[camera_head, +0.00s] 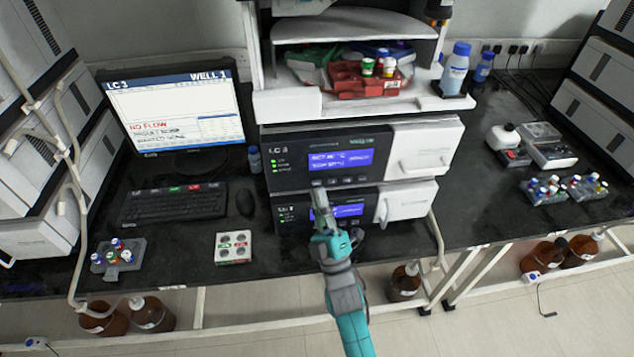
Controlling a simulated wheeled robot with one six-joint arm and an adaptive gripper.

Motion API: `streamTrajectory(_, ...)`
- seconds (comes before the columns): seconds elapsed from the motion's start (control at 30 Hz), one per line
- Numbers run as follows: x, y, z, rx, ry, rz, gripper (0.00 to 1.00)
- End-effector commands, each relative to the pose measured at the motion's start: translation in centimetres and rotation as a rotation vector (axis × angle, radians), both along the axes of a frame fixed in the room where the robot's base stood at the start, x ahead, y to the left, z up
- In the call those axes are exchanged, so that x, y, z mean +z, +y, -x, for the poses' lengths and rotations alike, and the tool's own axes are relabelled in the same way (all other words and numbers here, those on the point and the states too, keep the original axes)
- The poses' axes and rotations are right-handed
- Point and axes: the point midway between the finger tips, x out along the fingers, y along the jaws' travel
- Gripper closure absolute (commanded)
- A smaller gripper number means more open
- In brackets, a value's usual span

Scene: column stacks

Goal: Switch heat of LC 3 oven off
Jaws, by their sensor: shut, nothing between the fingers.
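The LC 3 stack (285,147) stands in the middle of the bench. Its upper dark module carries the label "LC 3", green lights and a lit blue display (341,160). A lower dark module (289,214) also has green lights and a blue display (350,210), partly hidden by my gripper. A row of small buttons lies under the upper display. My gripper (319,194) is shut and empty, its tips pointing up just below the upper display, in front of the seam between the two modules. I cannot tell whether the tips touch a button.
A monitor (175,112) showing "LC 3", "WELL 1" and "NO FLOW", a keyboard (174,204) and a mouse (245,203) stand left. White doors (424,150) with handles are right of the displays. A white vial holder (233,248) sits near the front edge. Bench at right front is clear.

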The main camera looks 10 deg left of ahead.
Motion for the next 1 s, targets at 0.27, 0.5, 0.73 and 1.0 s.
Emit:
streamTrajectory(0.27,-0.01,0.00,0.01,0.000,0.000,0.000,1.00)
streamTrajectory(0.5,0.00,0.00,0.00,0.000,0.000,0.000,1.00)
streamTrajectory(0.73,0.08,0.13,-0.43,0.000,-0.001,0.000,1.00)
streamTrajectory(1.0,0.03,0.24,-0.81,0.000,0.000,0.000,1.00)
